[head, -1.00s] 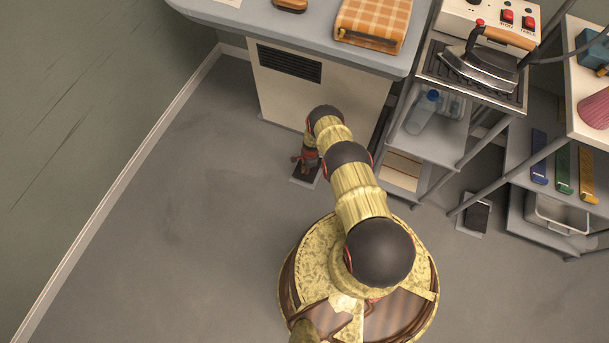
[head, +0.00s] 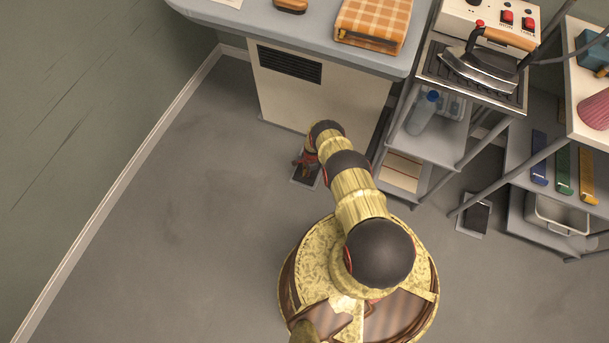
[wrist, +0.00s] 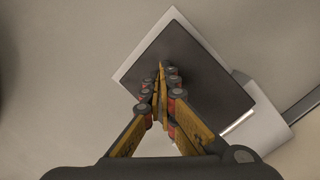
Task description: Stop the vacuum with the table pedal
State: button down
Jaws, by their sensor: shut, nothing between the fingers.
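A floor pedal (head: 303,178) with a dark top lies at the foot of the table's white base in the head view, partly hidden by my gripper (head: 309,162). In the wrist view the pedal (wrist: 212,92) shows as a dark pad on a pale, tilted base. My gripper (wrist: 161,72) is shut and empty, its fingertips over the left part of the pad. I cannot tell whether the tips touch it. The ironing table (head: 270,27) has a grey top and a vent grille (head: 289,64) in its base.
A second dark pedal (head: 476,215) lies on the floor at right, near the rack legs. An iron (head: 481,68) rests on the stand, with a bottle (head: 423,112) on the shelf below. A checked folded cloth (head: 373,22) lies on the table. Open floor (head: 170,220) spreads at left.

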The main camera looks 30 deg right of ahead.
aim_at(313, 173)
jog(key=shift+s+d+r, duration=0.1)
jog(key=shift+d+r, duration=0.1)
jog(key=shift+d, duration=0.45)
jog(key=shift+s+d+r, duration=0.1)
jog(key=shift+d+r, duration=0.05)
jog(key=shift+d, duration=0.5)
jog(key=shift+w+d+r, duration=0.1)
jog(key=shift+w+r, duration=0.05)
jog(key=shift+r, duration=0.3)
notch_tip(313, 173, up, 11)
jog(key=shift+s+d, duration=0.25)
jog(key=shift+d, duration=0.2)
